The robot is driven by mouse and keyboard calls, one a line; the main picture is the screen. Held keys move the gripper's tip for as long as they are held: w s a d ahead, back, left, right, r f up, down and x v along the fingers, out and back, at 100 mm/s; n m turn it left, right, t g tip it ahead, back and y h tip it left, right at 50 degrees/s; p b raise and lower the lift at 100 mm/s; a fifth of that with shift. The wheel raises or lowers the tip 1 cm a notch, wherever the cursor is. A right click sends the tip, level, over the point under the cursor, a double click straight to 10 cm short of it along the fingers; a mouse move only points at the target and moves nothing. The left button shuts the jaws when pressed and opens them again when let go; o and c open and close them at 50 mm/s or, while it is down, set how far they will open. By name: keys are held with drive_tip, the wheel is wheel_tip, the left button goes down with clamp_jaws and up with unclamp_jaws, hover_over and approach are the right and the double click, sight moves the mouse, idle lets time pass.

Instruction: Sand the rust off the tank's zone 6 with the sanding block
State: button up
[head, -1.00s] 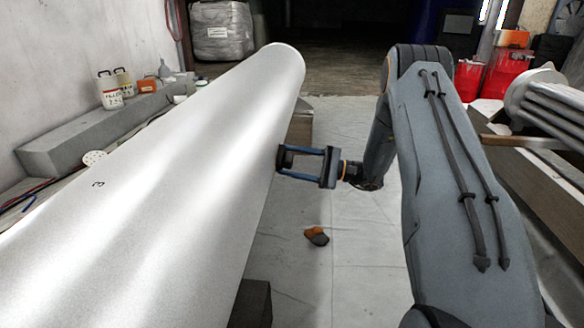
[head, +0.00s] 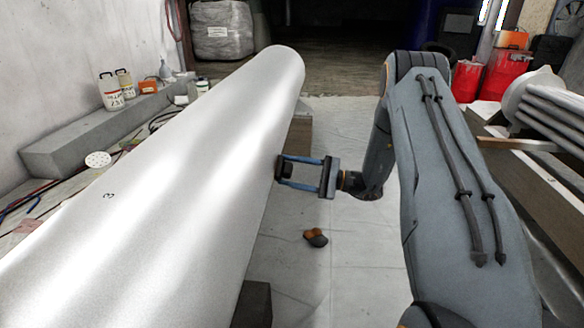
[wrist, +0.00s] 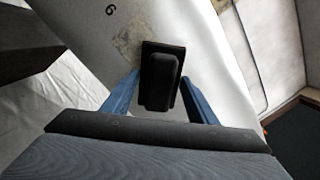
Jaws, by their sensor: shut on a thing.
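The long pale tank (head: 170,190) lies on its side across the left and middle of the head view, with a "3" marked on top. In the wrist view the tank (wrist: 205,40) shows a "6" and a brownish rust patch (wrist: 127,40) beside the block. My gripper (head: 283,170) is shut on the black sanding block (wrist: 160,78), which also shows small in the head view (head: 284,167). The block is at the tank's right side, over or next to the rust patch. I cannot tell whether it touches; the surface under it is hidden.
An orange and dark object (head: 315,238) lies on the sheeted floor below my gripper. Dark support blocks (head: 252,304) stand under the tank. A bench with pipes (head: 550,160) is at the right. The sheeted floor between is mostly clear.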

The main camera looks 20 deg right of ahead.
drive_tip(key=s+a+p, duration=0.4)
drive_tip(key=s+p, duration=0.3)
drive_tip(key=s, duration=0.2)
drive_tip(key=shift+s+a, duration=0.15)
drive_tip(key=shift+s, duration=0.05)
idle(0.7)
drive_tip(key=r+v, duration=0.1)
drive_tip(key=v, duration=0.5)
drive_tip(key=shift+f, duration=0.45)
drive_tip(key=v, duration=0.3)
drive_tip(key=shift+w, duration=0.1)
idle(0.4)
